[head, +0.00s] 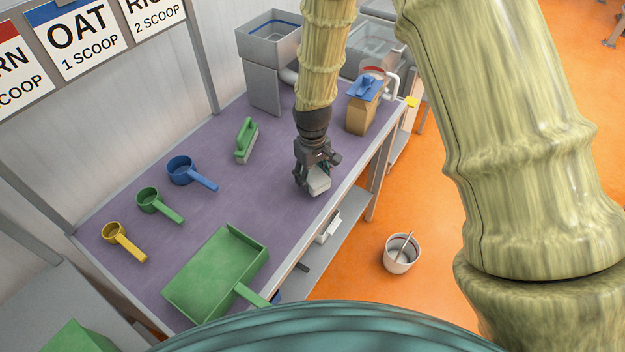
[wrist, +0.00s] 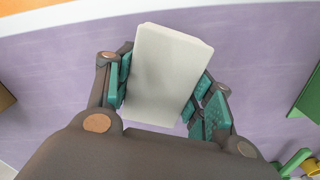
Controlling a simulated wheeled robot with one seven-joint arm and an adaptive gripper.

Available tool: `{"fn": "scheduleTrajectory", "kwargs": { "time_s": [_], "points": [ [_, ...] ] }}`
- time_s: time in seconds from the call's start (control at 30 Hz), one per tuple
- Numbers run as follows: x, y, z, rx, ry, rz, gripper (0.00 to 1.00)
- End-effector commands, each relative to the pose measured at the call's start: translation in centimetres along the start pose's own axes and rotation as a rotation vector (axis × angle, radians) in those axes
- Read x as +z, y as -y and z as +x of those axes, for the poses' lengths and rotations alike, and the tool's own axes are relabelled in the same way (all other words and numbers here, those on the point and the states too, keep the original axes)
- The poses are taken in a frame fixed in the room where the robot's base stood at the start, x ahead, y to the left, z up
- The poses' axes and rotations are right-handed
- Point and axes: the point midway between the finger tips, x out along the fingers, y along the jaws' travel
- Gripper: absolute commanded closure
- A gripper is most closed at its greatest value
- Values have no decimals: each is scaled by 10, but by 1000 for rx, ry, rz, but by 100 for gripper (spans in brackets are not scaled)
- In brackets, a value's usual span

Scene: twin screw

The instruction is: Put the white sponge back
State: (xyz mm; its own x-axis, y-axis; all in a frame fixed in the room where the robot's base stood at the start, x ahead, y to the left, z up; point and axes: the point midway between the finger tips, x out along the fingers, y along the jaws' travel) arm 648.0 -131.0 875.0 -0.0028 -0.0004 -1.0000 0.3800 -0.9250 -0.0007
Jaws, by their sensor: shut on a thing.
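The white sponge (wrist: 165,72) is a pale block between the green-padded fingers of my gripper (wrist: 168,92) in the wrist view. My gripper is shut on it, with a pad against each long side. In the head view my gripper (head: 315,183) points down over the purple table top (head: 215,212), near its front edge. The sponge (head: 319,180) shows at the fingertips there. I cannot tell whether it touches the table.
A green brush (head: 246,142) lies to the left and a brown box with a blue top (head: 363,107) stands behind right. Blue (head: 185,172), green (head: 152,202) and yellow (head: 118,238) scoops and a green tray (head: 222,272) are on the left. A white bucket (head: 401,254) stands on the floor.

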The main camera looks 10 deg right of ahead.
Motion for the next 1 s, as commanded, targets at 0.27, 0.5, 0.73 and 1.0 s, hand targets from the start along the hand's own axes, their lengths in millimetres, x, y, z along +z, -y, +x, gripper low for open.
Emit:
{"fn": "scheduleTrajectory", "kwargs": {
  "time_s": [0.27,0.5,0.73,1.0],
  "points": [
    [0,0,23,0,0,1,86],
    [0,0,26,0,-1,0,86],
    [0,0,28,0,0,0,40],
    [0,0,28,0,0,0,26]
  ]
}}
